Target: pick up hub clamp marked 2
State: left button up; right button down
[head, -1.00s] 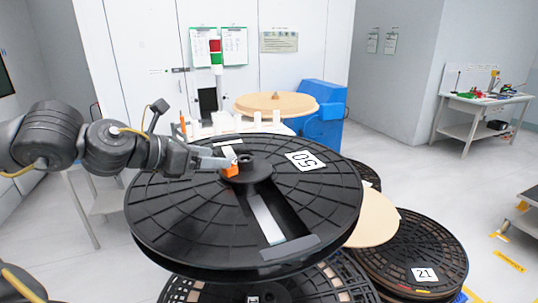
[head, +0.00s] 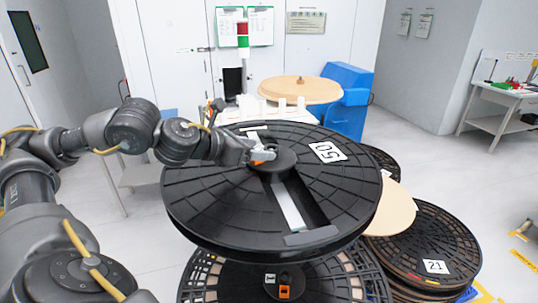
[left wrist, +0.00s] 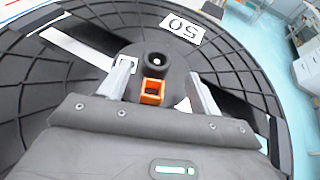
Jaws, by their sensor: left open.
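An orange hub clamp (left wrist: 153,91) stands beside the central hub post of the black reel marked 50 (head: 178,205). In the left wrist view my left gripper (left wrist: 162,88) is open, with one finger on each side of the clamp and gaps between. A white tag (left wrist: 126,64) lies by the left finger; I cannot read its mark. Another orange clamp (head: 285,292) sits at the hub of the lower reel, near a small white label. My right gripper is not in view.
A reel marked 21 (head: 405,240) lies on a stack at the right, beside a tan disc (head: 392,208). Behind stand a blue machine (head: 345,100) and a wooden disc (head: 290,92). A workbench (head: 500,97) is far right. Open floor lies between.

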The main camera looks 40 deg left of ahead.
aim_at(272, 149)
pick_arm(q)
jog(key=x, duration=0.1)
jog(key=p+x, duration=0.1)
jog(key=x, duration=0.1)
jog(key=p+x, duration=0.1)
jog(key=shift+w+a+f, duration=0.1)
jog(key=shift+w+a, duration=0.1)
jog(key=shift+w, duration=0.15)
jog(key=shift+w+f, duration=0.1)
jog(key=shift+w, duration=0.05)
jog(key=shift+c, duration=0.5)
jog(key=c, duration=1)
jog(key=shift+c, duration=0.7)
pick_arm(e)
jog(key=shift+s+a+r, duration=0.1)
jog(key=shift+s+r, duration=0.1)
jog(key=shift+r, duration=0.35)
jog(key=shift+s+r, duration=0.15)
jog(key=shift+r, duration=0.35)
